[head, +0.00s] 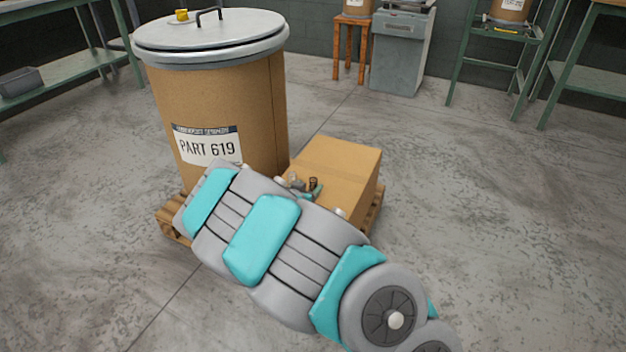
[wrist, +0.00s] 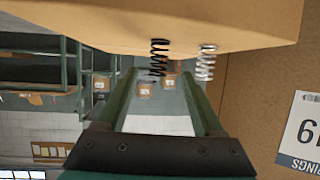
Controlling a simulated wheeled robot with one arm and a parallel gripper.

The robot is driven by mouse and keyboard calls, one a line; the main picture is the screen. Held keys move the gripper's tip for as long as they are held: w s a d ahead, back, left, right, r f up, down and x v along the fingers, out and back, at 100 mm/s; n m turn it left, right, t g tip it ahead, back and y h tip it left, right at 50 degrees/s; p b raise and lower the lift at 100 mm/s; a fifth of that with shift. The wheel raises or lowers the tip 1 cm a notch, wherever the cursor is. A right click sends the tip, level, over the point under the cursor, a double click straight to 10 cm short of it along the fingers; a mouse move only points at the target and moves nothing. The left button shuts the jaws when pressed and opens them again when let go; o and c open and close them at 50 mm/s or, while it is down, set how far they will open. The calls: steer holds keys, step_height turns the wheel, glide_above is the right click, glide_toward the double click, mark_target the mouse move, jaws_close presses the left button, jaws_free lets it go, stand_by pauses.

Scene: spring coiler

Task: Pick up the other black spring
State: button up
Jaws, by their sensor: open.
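A black spring (wrist: 159,56) stands on the cardboard box (head: 340,165), which fills the top of the wrist view, where the scene appears upside down. A silver spring (wrist: 206,62) stands beside it, to its right in that view. My gripper (wrist: 158,74) is open and empty. Its two green fingers point toward the black spring, which shows centred between the fingertips in the picture. I cannot tell whether it is between them in depth. In the head view, my arm hides most of the gripper (head: 311,194), and a small dark spring (head: 314,183) shows beside it.
A large brown drum (head: 270,110) labelled PART 619 stands close left of the box, its grey lid carrying a handle and a small yellow thing (head: 182,16). A wooden pallet (head: 167,208) lies underneath. Green benches, a stool (head: 351,35) and a grey cabinet (head: 400,55) stand farther back. Surrounding floor is clear.

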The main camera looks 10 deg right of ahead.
mark_target(316, 180)
steer(key=shift+x, duration=3.9)
steer(key=shift+s+d, duration=0.1)
steer(key=shift+d, duration=0.05)
jaws_close()
